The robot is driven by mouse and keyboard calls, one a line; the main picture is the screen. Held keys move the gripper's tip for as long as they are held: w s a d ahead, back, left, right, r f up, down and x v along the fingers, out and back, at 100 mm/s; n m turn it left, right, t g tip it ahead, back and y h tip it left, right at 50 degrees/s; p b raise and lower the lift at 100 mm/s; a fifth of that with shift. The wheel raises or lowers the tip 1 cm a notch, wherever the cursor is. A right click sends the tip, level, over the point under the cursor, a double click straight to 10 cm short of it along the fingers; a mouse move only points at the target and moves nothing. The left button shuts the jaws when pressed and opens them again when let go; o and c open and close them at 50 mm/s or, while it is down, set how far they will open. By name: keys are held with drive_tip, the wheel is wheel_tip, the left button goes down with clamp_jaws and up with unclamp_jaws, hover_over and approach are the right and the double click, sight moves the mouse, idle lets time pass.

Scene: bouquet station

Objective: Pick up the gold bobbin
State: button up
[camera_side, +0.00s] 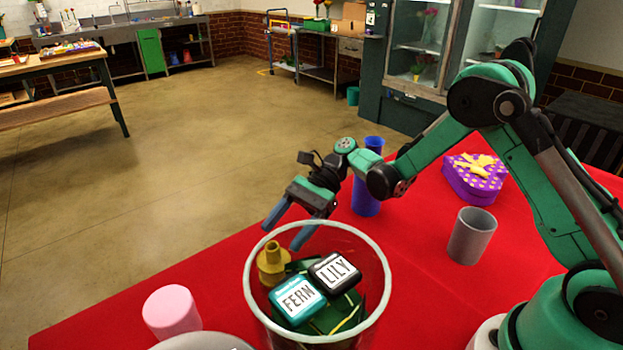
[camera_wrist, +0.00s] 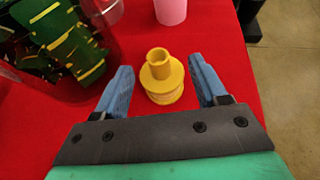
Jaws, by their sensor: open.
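The gold bobbin (camera_wrist: 162,85) stands upright on the red table, with a narrow neck above a wider flanged base. In the side view the bobbin (camera_side: 272,263) shows through the clear wall of a round bin. My gripper (camera_side: 288,226) is open and empty, its blue fingers pointing down, with the tips above and close to the bobbin. In the wrist view my gripper (camera_wrist: 160,70) has one finger on each side of the bobbin, with red cloth showing in both gaps. No contact shows.
The clear bin (camera_side: 385,290) holds green pieces and blocks labelled FERN (camera_side: 299,299) and LILY (camera_side: 335,271); it stands close beside the bobbin. A pink cylinder (camera_side: 170,312), grey cup (camera_side: 472,236), blue cylinder (camera_side: 366,195) and purple heart box (camera_side: 474,180) stand elsewhere on the table.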

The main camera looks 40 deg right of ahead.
drive_tip(key=shift+s+a+f, duration=0.15)
drive_tip(key=shift+a+f, duration=0.15)
drive_tip(key=shift+f, duration=0.1)
drive_tip(key=x, duration=0.5)
drive_tip(key=shift+r, duration=0.15)
clamp_jaws()
